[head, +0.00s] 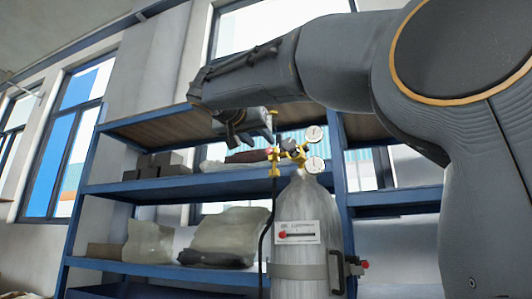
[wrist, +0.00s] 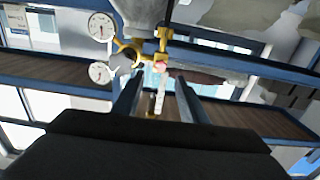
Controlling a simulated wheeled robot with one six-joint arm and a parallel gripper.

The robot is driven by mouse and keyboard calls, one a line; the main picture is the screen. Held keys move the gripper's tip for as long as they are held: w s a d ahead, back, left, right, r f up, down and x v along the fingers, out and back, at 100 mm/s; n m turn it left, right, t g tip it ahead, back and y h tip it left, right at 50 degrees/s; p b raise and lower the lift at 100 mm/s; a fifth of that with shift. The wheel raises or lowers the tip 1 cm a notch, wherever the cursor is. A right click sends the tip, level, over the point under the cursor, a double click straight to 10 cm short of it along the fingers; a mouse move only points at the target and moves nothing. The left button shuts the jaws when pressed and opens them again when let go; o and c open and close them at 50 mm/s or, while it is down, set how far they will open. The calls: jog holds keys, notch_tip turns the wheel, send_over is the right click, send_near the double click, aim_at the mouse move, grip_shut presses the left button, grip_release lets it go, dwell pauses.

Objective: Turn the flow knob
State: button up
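A small red knob (head: 270,151) sits on the left of the brass regulator (head: 293,151), at the foot of an upright clear flow tube (head: 273,121). In the wrist view the knob (wrist: 160,66) looks pinkish, beside the brass body (wrist: 135,51), with the tube (wrist: 160,88) running between my fingers. My gripper (head: 243,138) is just left of the tube in the head view. In the wrist view my gripper (wrist: 160,92) is open, its two dark fingers apart on either side of the tube. The knob appears just beyond the fingertips; I cannot tell whether anything touches.
Two round gauges (head: 314,133) (head: 315,165) stick out on the regulator's right. A grey cylinder (head: 317,204) stands below, with a dark hose (head: 264,240) hanging on its left. Blue shelving (head: 150,187) with boxes (head: 160,164) and wrapped bundles (head: 229,233) stands behind.

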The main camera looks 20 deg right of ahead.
aim_at(269, 150)
jog(key=x, duration=0.6)
jog(key=shift+w+d+f, duration=0.1)
jog(key=shift+w+d, duration=0.05)
jog(key=shift+w, duration=0.05)
grip_shut()
